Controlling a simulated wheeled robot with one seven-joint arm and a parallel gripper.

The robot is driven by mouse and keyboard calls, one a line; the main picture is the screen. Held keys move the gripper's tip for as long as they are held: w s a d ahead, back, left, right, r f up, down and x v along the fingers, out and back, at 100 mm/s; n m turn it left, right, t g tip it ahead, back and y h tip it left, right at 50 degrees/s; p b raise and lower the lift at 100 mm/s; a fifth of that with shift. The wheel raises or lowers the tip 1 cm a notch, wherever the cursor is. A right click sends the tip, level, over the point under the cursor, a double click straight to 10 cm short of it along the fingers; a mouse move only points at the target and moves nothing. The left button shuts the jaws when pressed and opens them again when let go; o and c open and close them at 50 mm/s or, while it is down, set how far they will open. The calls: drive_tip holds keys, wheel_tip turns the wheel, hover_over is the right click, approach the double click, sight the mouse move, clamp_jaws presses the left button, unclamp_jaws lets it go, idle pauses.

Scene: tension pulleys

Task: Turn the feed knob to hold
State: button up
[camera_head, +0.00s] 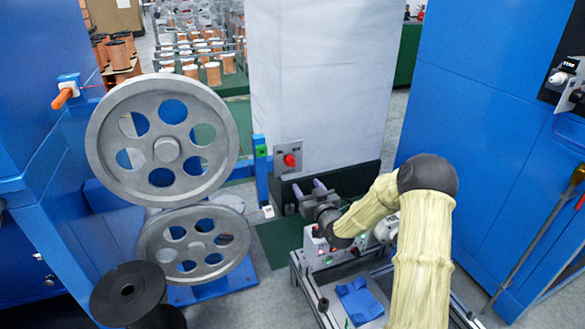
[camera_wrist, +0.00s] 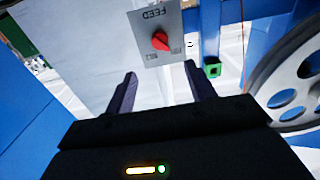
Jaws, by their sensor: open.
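The feed knob (camera_head: 290,160) is a red knob on a small grey plate (camera_head: 280,150) fixed to the pale grey column. In the wrist view the red knob (camera_wrist: 160,41) sits on the plate (camera_wrist: 146,20), whose word FEED appears upside down. My gripper (camera_head: 308,187) is below and a little right of the knob in the head view, apart from it. In the wrist view its two fingers (camera_wrist: 160,78) are spread, with nothing between them, and the knob lies beyond their tips. The plate's small lower markings are too small to read.
A green button box (camera_head: 261,151) on a blue post stands left of the plate; it also shows in the wrist view (camera_wrist: 212,67). Two large grey pulleys (camera_head: 105,150) stand further left. A blue cabinet (camera_head: 480,130) stands at the right. The space before the knob looks clear.

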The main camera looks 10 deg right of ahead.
sight(292, 165)
drive_tip(key=w+a+b, duration=0.1)
drive_tip(key=w, duration=0.3)
drive_tip(key=w+b, duration=0.1)
drive_tip(key=w, duration=0.4)
drive_tip(key=w+a+b, duration=0.1)
drive_tip(key=w, duration=0.3)
drive_tip(key=shift+w+a+b, duration=0.2)
drive_tip(key=shift+a+b, duration=0.1)
drive_tip(key=shift+a, duration=0.05)
drive_tip(key=c, duration=1)
